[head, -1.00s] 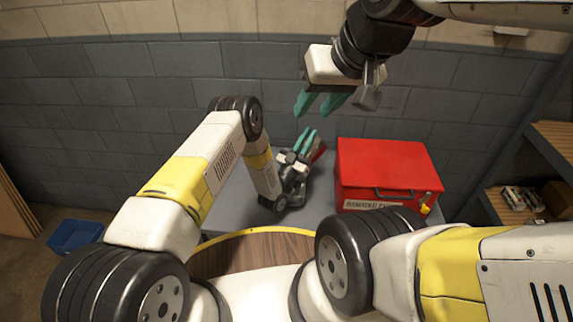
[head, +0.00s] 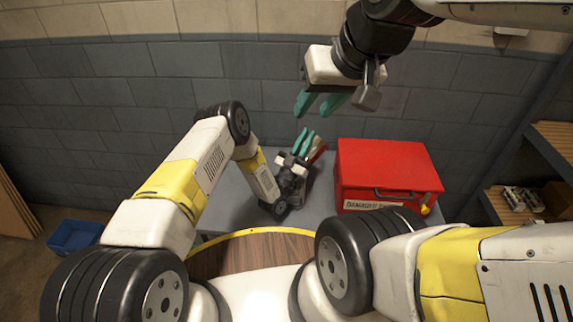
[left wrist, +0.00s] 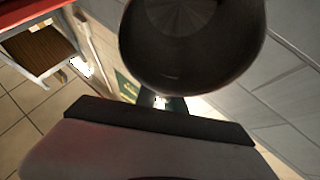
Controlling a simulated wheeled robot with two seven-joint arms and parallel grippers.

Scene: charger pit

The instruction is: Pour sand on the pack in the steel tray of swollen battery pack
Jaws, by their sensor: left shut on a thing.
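My left gripper (head: 305,139) is low over the grey table, its teal fingers pointing up and away. It is shut on a partly hidden red object (head: 319,151), of which only a strip shows beside the fingers. In the left wrist view a dark round thing (left wrist: 192,45) fills the top middle; I cannot tell for sure whether it is the held object. My right gripper (head: 321,103) hangs higher, in front of the wall, with its teal fingers apart and nothing between them. I cannot make out the steel tray, the swollen pack or any sand.
A red box (head: 388,166) with a "DAMAGED" label and a yellow part at its right side stands on the grey table (head: 232,203), right of my left gripper. Shelves (head: 522,203) stand at the right. A blue bin (head: 74,236) is on the floor at left.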

